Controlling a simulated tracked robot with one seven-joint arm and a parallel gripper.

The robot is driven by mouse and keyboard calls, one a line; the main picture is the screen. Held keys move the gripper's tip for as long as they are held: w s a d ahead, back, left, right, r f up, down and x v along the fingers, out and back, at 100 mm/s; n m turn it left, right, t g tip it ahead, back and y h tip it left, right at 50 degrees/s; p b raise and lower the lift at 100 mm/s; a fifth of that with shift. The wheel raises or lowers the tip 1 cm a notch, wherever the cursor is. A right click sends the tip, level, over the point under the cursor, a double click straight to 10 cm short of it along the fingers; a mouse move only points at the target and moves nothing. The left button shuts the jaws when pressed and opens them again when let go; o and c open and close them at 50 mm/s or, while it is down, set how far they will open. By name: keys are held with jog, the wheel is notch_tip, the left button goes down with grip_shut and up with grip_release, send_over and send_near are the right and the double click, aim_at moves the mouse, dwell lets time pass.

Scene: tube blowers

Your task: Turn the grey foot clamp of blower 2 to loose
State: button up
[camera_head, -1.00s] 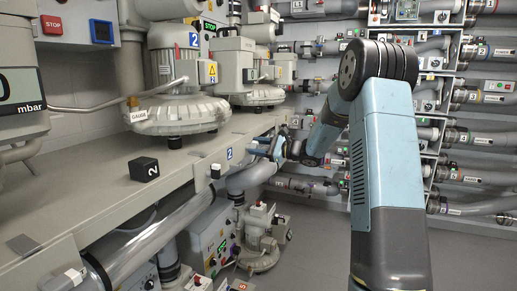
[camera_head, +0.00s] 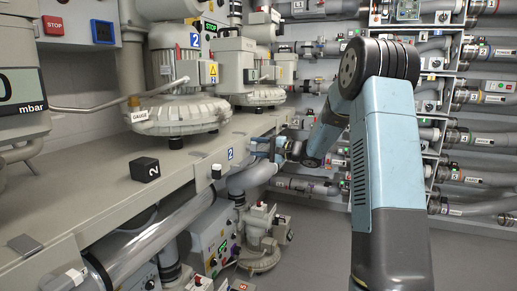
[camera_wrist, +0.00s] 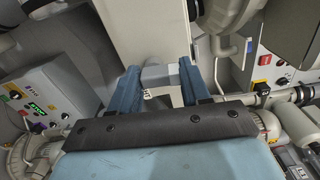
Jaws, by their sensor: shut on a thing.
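Blower 2 (camera_head: 180,95) stands on the bench at the left of the head view, with a blue "2" plate on its motor. My gripper (camera_head: 262,146) is at the bench's front edge, just right of a blue "2" label (camera_head: 230,154). In the wrist view my gripper (camera_wrist: 161,82) has its two blue fingers on either side of a grey block, the foot clamp (camera_wrist: 160,75), and is shut on it. A small white label (camera_wrist: 148,95) lies below the block, mostly unreadable. The clamp's lower part is hidden by the gripper body.
The bench (camera_head: 95,190) runs along the left, with a black "2" cube (camera_head: 145,169) on it. A clear pipe (camera_head: 150,250) runs below the bench edge. Hose racks (camera_head: 430,130) fill the right wall. The grey floor (camera_head: 310,240) is open.

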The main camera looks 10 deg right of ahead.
jog(key=shift+s+f+n, duration=0.15)
jog(key=shift+f+n, duration=0.2)
jog(key=shift+n, duration=0.15)
jog(key=o, duration=0.7)
jog(key=shift+a, duration=0.1)
jog(key=o, duration=0.4)
jog(key=shift+r, duration=0.2)
jog(key=shift+c, duration=0.2)
jog(key=v, duration=1.3)
jog(key=shift+s+d, duration=0.2)
jog(key=shift+d, duration=0.2)
